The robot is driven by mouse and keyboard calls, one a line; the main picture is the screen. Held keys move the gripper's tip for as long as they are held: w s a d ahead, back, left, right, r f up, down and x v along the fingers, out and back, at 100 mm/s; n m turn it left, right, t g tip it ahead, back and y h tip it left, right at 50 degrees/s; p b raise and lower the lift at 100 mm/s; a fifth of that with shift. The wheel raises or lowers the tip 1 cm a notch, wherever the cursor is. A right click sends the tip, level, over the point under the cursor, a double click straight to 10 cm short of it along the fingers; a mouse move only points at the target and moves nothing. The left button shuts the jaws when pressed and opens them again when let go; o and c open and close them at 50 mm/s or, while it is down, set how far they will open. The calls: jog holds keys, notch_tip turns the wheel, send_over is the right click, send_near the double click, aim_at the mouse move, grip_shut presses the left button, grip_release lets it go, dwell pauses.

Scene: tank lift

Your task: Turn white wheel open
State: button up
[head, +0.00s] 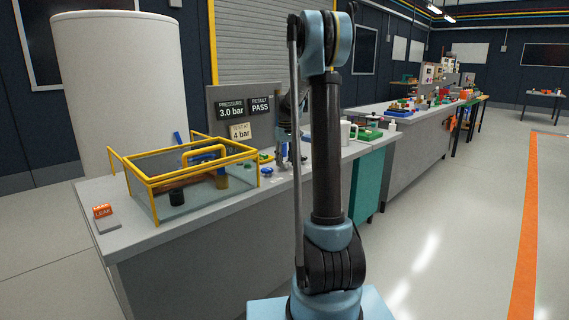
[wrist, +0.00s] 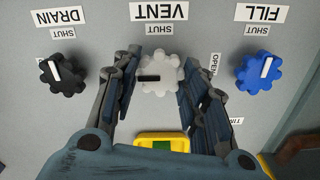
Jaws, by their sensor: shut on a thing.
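The white wheel (wrist: 165,66) sits on the grey panel under the VENT label (wrist: 158,12) in the wrist view. Its black mark points to the left of the picture. A SHUT label (wrist: 158,29) is above it and an OPEN label (wrist: 214,63) to its right. My gripper (wrist: 160,80) has one finger on each side of the wheel and is shut on it. In the head view my gripper (head: 284,158) is down at the bench, partly hidden by my arm, and the white wheel cannot be made out.
A black wheel (wrist: 58,74) under DRAIN is at left and a blue wheel (wrist: 259,70) under FILL at right. A yellow device (wrist: 160,139) lies below the white wheel. On the bench, a yellow-framed tank (head: 185,180) and sign boards (head: 232,113) stand close by.

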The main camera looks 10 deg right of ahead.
aim_at(285, 162)
dwell(0.3)
jog(key=o, duration=1.1)
jog(key=shift+c, duration=0.2)
jog(key=shift+r, duration=0.1)
notch_tip(285, 162, up, 12)
jog(key=shift+w, duration=0.1)
